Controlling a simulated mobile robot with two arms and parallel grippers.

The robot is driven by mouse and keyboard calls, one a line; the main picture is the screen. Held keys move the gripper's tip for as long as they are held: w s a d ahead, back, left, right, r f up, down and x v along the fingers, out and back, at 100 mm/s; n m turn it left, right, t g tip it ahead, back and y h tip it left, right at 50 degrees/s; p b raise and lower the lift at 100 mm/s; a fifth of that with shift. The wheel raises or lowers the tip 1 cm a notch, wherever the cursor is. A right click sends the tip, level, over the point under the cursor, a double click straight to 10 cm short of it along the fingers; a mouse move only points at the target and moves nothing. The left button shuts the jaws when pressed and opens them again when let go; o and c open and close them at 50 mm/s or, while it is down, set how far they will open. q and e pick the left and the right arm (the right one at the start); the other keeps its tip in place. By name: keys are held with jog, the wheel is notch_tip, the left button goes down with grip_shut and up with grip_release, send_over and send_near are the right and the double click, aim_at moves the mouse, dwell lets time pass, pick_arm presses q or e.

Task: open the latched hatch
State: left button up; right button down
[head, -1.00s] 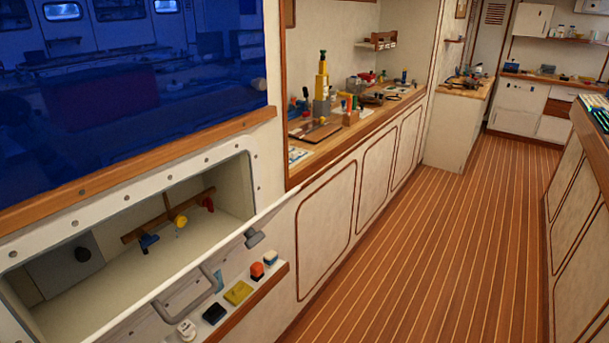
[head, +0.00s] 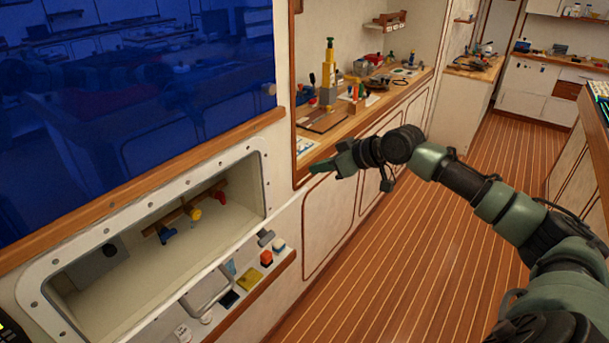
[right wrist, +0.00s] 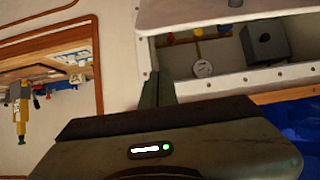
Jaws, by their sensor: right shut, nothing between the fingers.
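The hatch opening (head: 30,290) is a white, bolted frame in the wall at lower left of the head view. Its inside shows, with blue, yellow and red valve handles (head: 194,214) and a grey box. The white hatch panel (head: 184,302) hangs outward along the lower edge, with a grey loop handle (head: 207,292) and a small grey latch piece (head: 265,238). The panel also shows in the right wrist view (right wrist: 215,12). My right gripper (head: 316,169) is shut and empty, right of the opening and apart from the panel. My left gripper is not in view.
A narrow shelf (head: 252,292) with small coloured items runs beside the panel. A wooden counter (head: 347,130) with tools and a yellow tower stands behind my right gripper. The planked floor (head: 440,250) is clear to the right.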

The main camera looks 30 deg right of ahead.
jog(key=p, duration=0.4)
send_over(304, 191)
jog(key=w+a, duration=0.2)
jog(key=w, duration=0.1)
jog(key=f, duration=0.5)
jog(key=shift+d, duration=0.25)
jog(key=s+f+p, duration=0.1)
jog(key=s+d+f+p, duration=0.1)
jog(key=s, duration=0.1)
jog(key=shift+d+f, duration=0.1)
jog(key=shift+d, duration=0.05)
jog(key=shift+s+f, duration=0.1)
jog(key=shift+f, duration=0.1)
